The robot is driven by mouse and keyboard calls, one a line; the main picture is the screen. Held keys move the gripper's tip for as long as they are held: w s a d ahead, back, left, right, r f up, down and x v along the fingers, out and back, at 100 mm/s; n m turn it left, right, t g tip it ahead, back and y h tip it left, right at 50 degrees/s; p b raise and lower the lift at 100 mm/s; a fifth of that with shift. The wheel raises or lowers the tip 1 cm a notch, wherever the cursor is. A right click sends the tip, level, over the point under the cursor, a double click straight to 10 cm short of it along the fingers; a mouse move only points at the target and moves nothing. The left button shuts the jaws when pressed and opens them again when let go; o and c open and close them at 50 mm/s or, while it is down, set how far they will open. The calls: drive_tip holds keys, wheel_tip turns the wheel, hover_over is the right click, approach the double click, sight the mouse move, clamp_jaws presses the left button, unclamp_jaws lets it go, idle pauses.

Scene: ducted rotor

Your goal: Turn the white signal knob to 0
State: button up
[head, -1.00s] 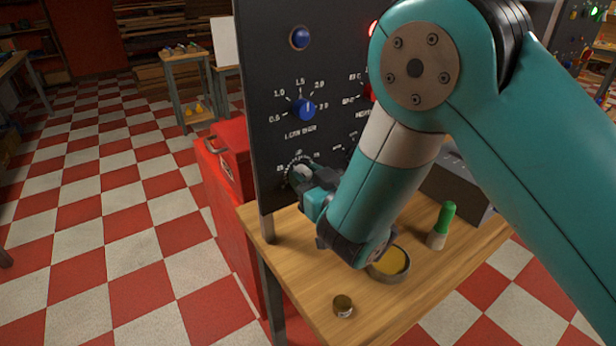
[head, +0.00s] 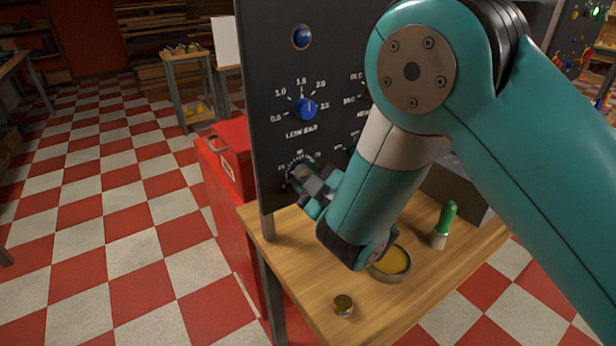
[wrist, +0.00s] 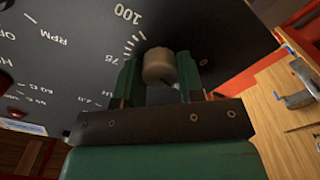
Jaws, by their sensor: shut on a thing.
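The white signal knob (wrist: 159,66) is on the dark upright panel (wrist: 85,25), with a dial scale around it; "100" and "75" are readable beside it in the wrist view. My gripper (wrist: 160,75) is shut on the knob, one finger on each side. In the head view my gripper (head: 308,185) is at the lower left of the panel and mostly covers the knob and its dial. The knob's pointer and exact setting cannot be read.
Above is a blue knob (head: 304,108) with its own scale, and a blue lamp (head: 301,37). A red cabinet (head: 232,155) stands behind the panel.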

drive_tip(key=n, duration=0.4)
drive_tip(key=shift+n, duration=2.2)
drive_tip(key=shift+s+f, duration=0.1)
drive_tip(key=o, duration=0.9)
